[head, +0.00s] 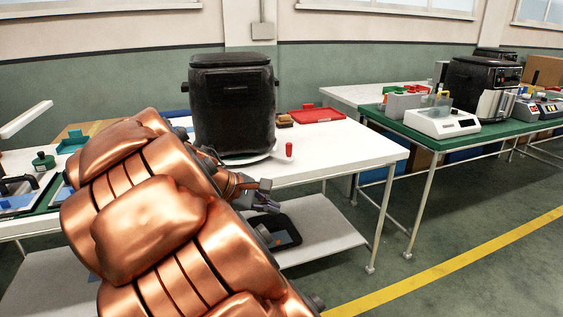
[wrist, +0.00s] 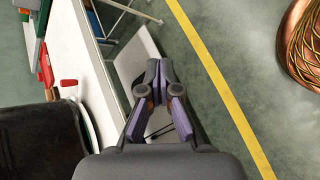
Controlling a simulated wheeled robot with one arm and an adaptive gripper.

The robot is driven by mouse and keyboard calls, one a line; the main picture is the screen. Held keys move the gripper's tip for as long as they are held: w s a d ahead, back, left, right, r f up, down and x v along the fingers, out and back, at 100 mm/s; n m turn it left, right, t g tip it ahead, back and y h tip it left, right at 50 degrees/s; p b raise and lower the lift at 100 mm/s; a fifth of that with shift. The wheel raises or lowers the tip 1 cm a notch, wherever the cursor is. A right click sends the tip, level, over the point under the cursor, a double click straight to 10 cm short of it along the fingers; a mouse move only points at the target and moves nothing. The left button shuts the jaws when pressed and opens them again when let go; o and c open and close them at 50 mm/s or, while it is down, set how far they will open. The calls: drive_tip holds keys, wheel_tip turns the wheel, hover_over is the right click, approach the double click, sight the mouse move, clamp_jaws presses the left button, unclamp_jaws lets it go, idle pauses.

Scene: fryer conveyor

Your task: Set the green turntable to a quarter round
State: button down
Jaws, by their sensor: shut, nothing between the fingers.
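A black fryer (head: 232,105) stands on a pale round plate (head: 262,155) on the white table. A small red peg (head: 289,150) stands upright at the plate's right side. In the wrist view, the fryer (wrist: 38,142), the plate's rim (wrist: 88,122) and the red peg (wrist: 69,84) show at the left. My gripper (head: 268,197) is shut and empty, in front of the table edge, nearer than the fryer. Its closed fingers (wrist: 158,68) touch nothing.
The white table (head: 350,145) has bare top right of the peg, with a red tray (head: 316,115) behind. A black bin (head: 283,236) sits on the lower shelf. A green-topped table (head: 510,129) with equipment stands right. Floor between is clear.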

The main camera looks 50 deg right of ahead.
drive_tip(key=w+d+n+g+h+b, duration=0.1)
drive_tip(key=w+d+n+h+b, duration=0.2)
drive_tip(key=w+d, duration=0.5)
drive_tip(key=n+t+h+b, duration=0.4)
drive_tip(key=n+h+b, duration=0.15)
drive_tip(key=n, duration=0.55)
approach(287, 151)
drive_tip(key=shift+h, duration=0.35)
drive_tip(key=d, duration=0.5)
drive_tip(key=shift+d+f, duration=0.2)
drive_tip(key=shift+f, duration=0.2)
drive_tip(key=shift+d+f+b, duration=0.1)
drive_tip(key=shift+d+b, duration=0.2)
drive_tip(key=shift+d, duration=0.6)
